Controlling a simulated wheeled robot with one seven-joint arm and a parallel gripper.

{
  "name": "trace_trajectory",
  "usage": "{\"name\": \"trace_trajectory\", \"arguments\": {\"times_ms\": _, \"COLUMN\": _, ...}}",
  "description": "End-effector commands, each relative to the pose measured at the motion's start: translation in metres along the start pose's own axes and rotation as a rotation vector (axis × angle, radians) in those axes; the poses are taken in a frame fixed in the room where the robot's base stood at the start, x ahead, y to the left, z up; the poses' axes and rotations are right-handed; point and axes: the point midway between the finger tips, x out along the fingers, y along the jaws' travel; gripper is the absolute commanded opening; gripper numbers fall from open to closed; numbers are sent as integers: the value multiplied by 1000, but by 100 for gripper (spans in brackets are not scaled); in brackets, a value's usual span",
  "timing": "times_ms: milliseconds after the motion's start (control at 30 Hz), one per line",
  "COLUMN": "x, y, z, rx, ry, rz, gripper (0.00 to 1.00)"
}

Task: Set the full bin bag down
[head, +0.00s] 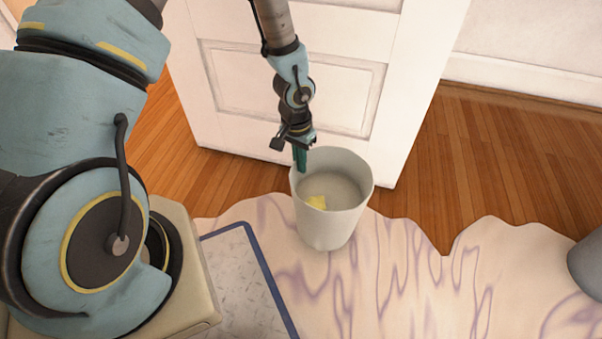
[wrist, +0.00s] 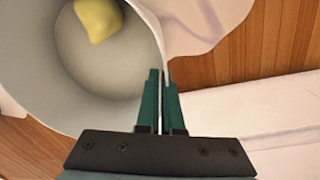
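A pale grey-white bin (head: 338,222) stands upright in the middle of the head view, in front of a white door. A small yellow thing (head: 317,202) lies inside it. I cannot make out a separate bin bag. My gripper (head: 300,158) points down at the bin's far left rim. In the wrist view, the green fingers of my gripper (wrist: 163,88) are close together, one on each side of the bin wall (wrist: 122,112), and pinch its rim. The yellow thing (wrist: 97,18) shows at the bin's bottom. I cannot tell whether the bin's base touches the rug.
A pale rug (head: 400,275) with purple veins and a wavy edge lies under the bin. The white door (head: 290,80) is close behind. A blue-edged grey mat (head: 240,275) is at lower left. A grey rounded object (head: 588,262) is at the right edge. Wooden floor (head: 490,150) is clear.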

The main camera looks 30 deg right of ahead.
Motion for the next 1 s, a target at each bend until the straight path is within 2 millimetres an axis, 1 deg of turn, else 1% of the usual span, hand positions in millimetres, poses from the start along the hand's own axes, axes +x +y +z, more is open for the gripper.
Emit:
{"name": "trace_trajectory", "arguments": {"times_ms": 33, "x": 11, "y": 0, "z": 0, "rx": 0, "ry": 0, "rz": 1, "gripper": 0}}
{"name": "trace_trajectory", "arguments": {"times_ms": 133, "x": 24, "y": -1, "z": 0, "rx": 0, "ry": 0, "rz": 0, "gripper": 0}}
{"name": "trace_trajectory", "arguments": {"times_ms": 433, "x": 25, "y": -2, "z": 0, "rx": 0, "ry": 1, "rz": 0, "gripper": 0}}
{"name": "trace_trajectory", "arguments": {"times_ms": 533, "x": 28, "y": -2, "z": 0, "rx": -1, "ry": 1, "rz": 0, "gripper": 0}}
{"name": "trace_trajectory", "arguments": {"times_ms": 600, "x": 28, "y": -2, "z": 0, "rx": -1, "ry": 0, "rz": 0, "gripper": 9}}
{"name": "trace_trajectory", "arguments": {"times_ms": 800, "x": 27, "y": -2, "z": 0, "rx": -1, "ry": 0, "rz": 0, "gripper": 32}}
{"name": "trace_trajectory", "arguments": {"times_ms": 833, "x": 27, "y": -2, "z": 0, "rx": -1, "ry": 0, "rz": 0, "gripper": 33}}
{"name": "trace_trajectory", "arguments": {"times_ms": 1000, "x": 27, "y": -2, "z": 0, "rx": -1, "ry": 0, "rz": 0, "gripper": 33}}
